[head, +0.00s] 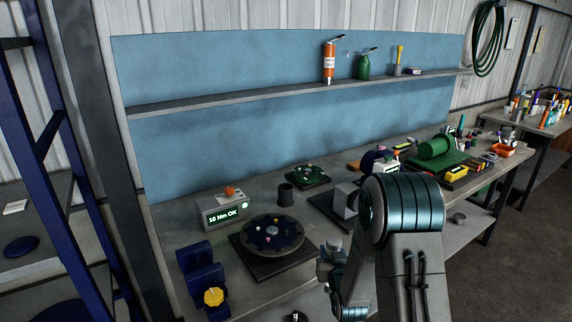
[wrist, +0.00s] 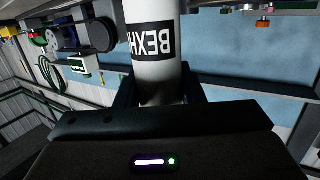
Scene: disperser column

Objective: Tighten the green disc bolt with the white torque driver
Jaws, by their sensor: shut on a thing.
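In the wrist view my gripper (wrist: 158,92) is shut around a white cylinder, the white torque driver (wrist: 156,70). Its black label appears upside down, and its far end is cut off by the top edge. In the head view my arm hides most of the gripper, and the driver cannot be made out. A dark round disc (head: 272,234) with several small coloured bolts lies on a dark square base on the bench. I cannot tell for sure which is the green bolt. Coloured bolts (wrist: 262,22) also show at the top right of the wrist view, apart from the driver's visible part.
A grey box with a display (head: 222,214) reads "10 Nm OK" behind the disc. A dark cup (head: 285,194) and a green board (head: 308,175) sit behind. The bench's right side is cluttered.

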